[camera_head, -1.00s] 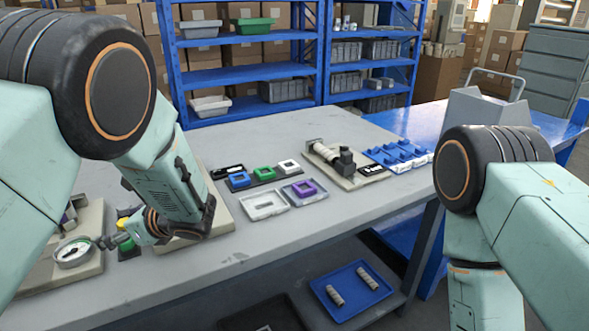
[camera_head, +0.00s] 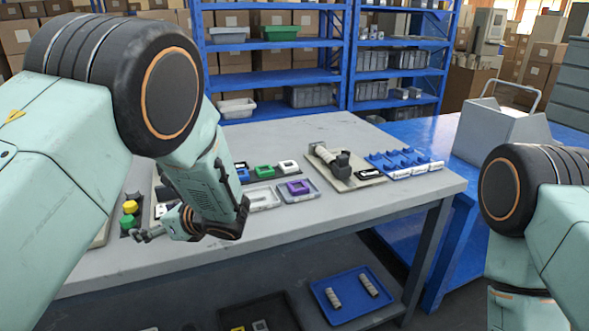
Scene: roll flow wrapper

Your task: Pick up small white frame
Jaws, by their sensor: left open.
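A small white frame (camera_head: 288,167) sits on a dark strip at the back of the grey table, beside a green frame (camera_head: 264,171) and a blue frame (camera_head: 243,175). Another small whitish square piece (camera_head: 261,326) lies in the black tray under the table, cut by the bottom edge. My left gripper (camera_head: 146,236) is open with nothing seen in it. It is over the table's front left part, left of and nearer than the white frame on the strip, well apart from it. My right arm shows at the right edge, but its gripper is out of the picture.
A pale tray (camera_head: 262,198) and a grey tray with a purple frame (camera_head: 298,188) lie before the strip. A roll device (camera_head: 330,158) and blue rack (camera_head: 404,160) stand to the right. Below is a blue tray (camera_head: 352,310) with two rolls. The table's front right is clear.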

